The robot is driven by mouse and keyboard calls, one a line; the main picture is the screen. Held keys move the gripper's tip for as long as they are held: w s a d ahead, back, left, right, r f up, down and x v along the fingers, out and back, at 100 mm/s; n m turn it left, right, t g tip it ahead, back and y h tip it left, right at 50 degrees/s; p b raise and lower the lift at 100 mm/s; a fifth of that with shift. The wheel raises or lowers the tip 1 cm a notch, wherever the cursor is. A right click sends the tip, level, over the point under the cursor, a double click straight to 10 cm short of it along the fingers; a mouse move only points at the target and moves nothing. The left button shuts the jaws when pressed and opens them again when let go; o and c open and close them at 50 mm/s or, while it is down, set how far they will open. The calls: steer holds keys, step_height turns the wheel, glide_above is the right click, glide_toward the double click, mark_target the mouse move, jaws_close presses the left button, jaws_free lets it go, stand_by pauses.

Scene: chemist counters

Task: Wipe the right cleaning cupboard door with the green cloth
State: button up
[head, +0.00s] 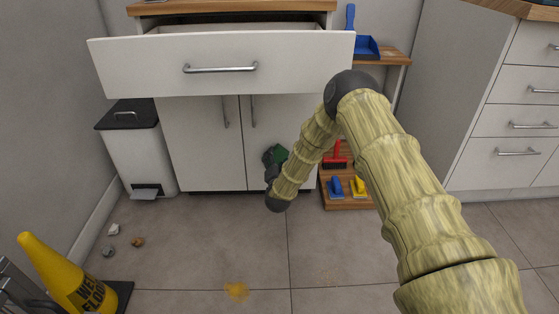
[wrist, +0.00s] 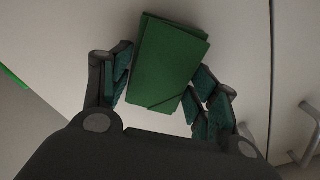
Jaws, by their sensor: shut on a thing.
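The cleaning cupboard has two white doors under an open drawer (head: 220,62). The right door (head: 293,118) stands shut, partly hidden by my arm. My gripper (head: 270,163) is in front of the lower part of this door. It is shut on the green cloth (wrist: 168,62), a folded dark green block between the fingers in the wrist view. The cloth (head: 279,152) also shows in the head view, at the door's surface or very near it; I cannot tell whether it touches. The left door (head: 200,135) is shut.
The drawer sticks out above the doors. A white bin (head: 135,150) stands left of the cupboard. A shelf with a red brush (head: 336,158) and blue and yellow brushes is at right. A yellow wet-floor cone (head: 62,272), crumpled bits and a yellow stain (head: 236,291) are on the floor.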

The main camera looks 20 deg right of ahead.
steer(key=p+v, duration=0.3)
steer(key=v, duration=0.3)
steer(key=shift+p, duration=0.3)
stand_by(0.4)
steer(key=shift+s, duration=0.15)
steer(key=p+v, duration=0.1)
steer(key=v, duration=0.1)
steer(key=shift+s+a+p, duration=0.1)
steer(key=shift+s+p, duration=0.25)
steer(key=shift+p, duration=0.05)
stand_by(0.5)
steer(key=shift+r+b+x, duration=0.15)
steer(key=shift+r+x, duration=0.1)
steer(key=shift+x, duration=0.9)
steer(key=shift+r+b+x, duration=0.2)
steer(key=shift+x, duration=1)
steer(key=shift+r+b+x, duration=0.15)
steer(key=shift+r+x, duration=0.1)
steer(key=shift+x, duration=0.9)
steer(key=shift+b+x, duration=0.4)
steer(key=shift+x, duration=0.65)
